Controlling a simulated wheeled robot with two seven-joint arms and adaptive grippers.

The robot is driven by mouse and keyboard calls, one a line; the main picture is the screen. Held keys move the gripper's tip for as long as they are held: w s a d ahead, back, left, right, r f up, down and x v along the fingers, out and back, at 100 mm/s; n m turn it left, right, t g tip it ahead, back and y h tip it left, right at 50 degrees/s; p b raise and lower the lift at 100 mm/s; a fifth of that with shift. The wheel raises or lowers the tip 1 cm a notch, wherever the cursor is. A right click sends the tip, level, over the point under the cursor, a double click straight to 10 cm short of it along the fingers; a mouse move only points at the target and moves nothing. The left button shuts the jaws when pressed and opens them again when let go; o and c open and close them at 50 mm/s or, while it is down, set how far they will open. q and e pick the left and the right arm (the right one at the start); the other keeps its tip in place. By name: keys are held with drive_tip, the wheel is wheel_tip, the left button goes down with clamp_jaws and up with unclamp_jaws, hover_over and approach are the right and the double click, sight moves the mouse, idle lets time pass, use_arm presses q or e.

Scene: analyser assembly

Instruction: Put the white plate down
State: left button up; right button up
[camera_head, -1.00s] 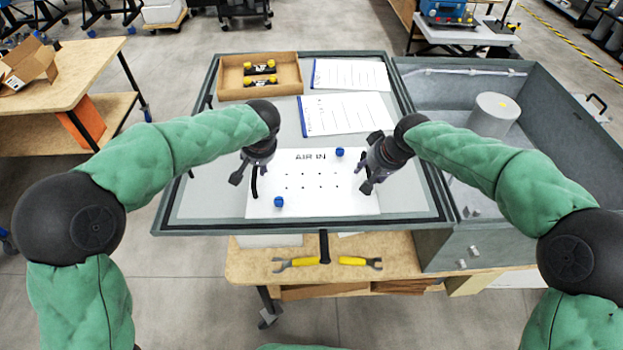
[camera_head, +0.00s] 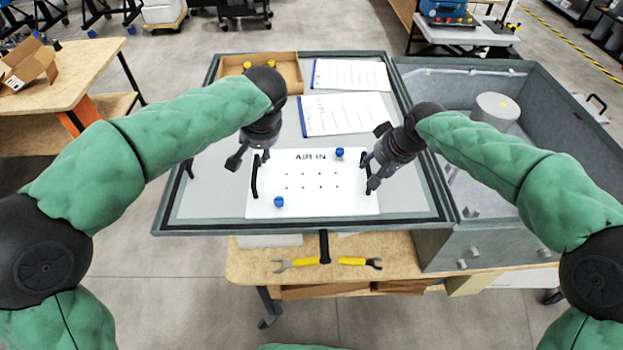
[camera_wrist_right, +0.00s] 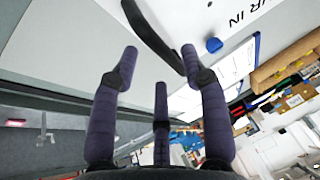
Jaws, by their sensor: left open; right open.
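The white plate (camera_head: 312,196), marked AIR IN, lies on the grey panel of the bench. It has two blue knobs, one near the top right (camera_head: 340,152) and one near the bottom left (camera_head: 279,202). A black handle (camera_head: 255,176) stands at its left edge and another (camera_head: 366,178) at its right edge. My left gripper (camera_head: 247,163) is open, above and just left of the left handle. My right gripper (camera_head: 370,175) is open at the right handle. In the right wrist view the black handle (camera_wrist_right: 155,35) passes close to the open fingers (camera_wrist_right: 160,65); contact cannot be told.
A wooden tray (camera_head: 290,68) with yellow-and-black parts and two paper sheets (camera_head: 350,75) (camera_head: 345,113) lie behind the plate. A grey open box (camera_head: 540,100) holding a white cylinder (camera_head: 490,110) stands at right. Yellow-handled tools (camera_head: 352,261) lie on the shelf in front.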

drive_tip(key=v, duration=0.7)
drive_tip(key=shift+s+r, duration=0.15)
drive_tip(key=shift+r, duration=0.15)
drive_tip(key=shift+d, duration=0.15)
